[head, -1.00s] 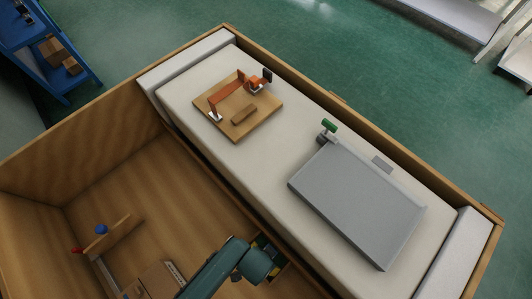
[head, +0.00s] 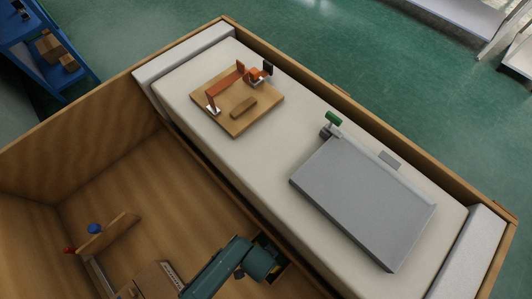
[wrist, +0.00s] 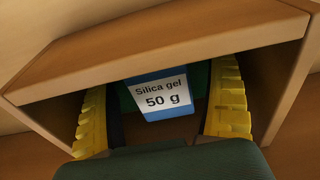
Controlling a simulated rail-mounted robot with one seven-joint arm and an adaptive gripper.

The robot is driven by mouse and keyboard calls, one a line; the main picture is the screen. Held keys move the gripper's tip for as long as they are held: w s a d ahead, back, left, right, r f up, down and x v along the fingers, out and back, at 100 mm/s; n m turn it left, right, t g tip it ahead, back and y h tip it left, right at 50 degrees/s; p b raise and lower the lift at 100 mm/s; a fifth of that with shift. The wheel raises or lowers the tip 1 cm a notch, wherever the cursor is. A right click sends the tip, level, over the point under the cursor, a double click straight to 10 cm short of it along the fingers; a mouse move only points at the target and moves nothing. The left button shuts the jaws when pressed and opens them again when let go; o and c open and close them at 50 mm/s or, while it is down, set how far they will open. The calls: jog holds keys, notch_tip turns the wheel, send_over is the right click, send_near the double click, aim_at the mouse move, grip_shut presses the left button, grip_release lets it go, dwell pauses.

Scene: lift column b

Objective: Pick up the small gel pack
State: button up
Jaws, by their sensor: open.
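The small gel pack (wrist: 161,97) is a white and blue packet labelled "Silica gel 50 g". In the wrist view it faces me inside a wooden compartment (wrist: 165,48), below its top edge. My gripper (wrist: 163,92) is open, with its yellow ridged fingers left and right of the pack. I see a gap on each side, and cannot tell whether either finger touches it. Dark green surfaces show beside and behind the pack. In the head view my teal arm reaches to a dark opening beside the pale bench, and the pack is hidden there.
The compartment's wooden walls stand close around my fingers. In the head view, a pale bench (head: 265,150) carries a grey flat device (head: 365,200) and a wooden board (head: 238,128) with orange parts. A wooden piece with blue and red knobs (head: 108,236) is at lower left.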

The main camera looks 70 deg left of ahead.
jog(key=shift+f, duration=0.1)
jog(key=shift+c, duration=0.4)
jog(key=c, duration=1.2)
